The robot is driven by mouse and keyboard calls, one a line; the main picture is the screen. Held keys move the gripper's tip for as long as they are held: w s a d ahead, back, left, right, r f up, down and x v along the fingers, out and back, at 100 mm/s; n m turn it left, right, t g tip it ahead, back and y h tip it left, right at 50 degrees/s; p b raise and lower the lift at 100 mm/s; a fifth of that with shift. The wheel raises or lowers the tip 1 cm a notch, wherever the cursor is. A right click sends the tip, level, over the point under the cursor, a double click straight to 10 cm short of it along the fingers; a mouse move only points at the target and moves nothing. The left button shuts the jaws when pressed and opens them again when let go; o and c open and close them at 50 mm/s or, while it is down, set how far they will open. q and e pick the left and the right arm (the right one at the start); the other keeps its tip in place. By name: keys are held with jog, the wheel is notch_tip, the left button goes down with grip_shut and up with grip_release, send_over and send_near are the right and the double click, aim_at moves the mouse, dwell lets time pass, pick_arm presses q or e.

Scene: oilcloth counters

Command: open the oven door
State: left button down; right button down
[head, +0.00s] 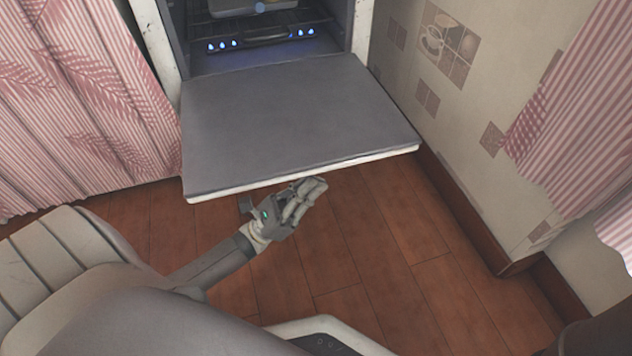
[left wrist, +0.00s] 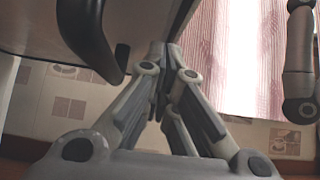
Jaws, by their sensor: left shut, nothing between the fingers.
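The oven door (head: 290,125) is folded down and lies about level in front of the oven (head: 270,60), its grey inner side facing up. My left gripper (head: 312,190) is at the door's front edge, partly just under it. It is shut and empty, and its fingertips (left wrist: 160,62) meet in the left wrist view. There the dark curved door handle (left wrist: 98,38) hangs from the door's underside (left wrist: 35,14), left of the fingers and apart from them. I cannot tell whether the fingers touch the door edge. My right gripper is not in view.
Inside the oven, small blue flames (head: 222,44) burn beside a rack with a pan (head: 240,8). A tiled wall (head: 430,60) stands close on the right, and a pink striped curtain (head: 90,90) hangs on the left. The wooden floor (head: 400,260) ahead is clear.

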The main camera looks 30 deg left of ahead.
pick_arm(q)
jog(key=shift+x, duration=0.9)
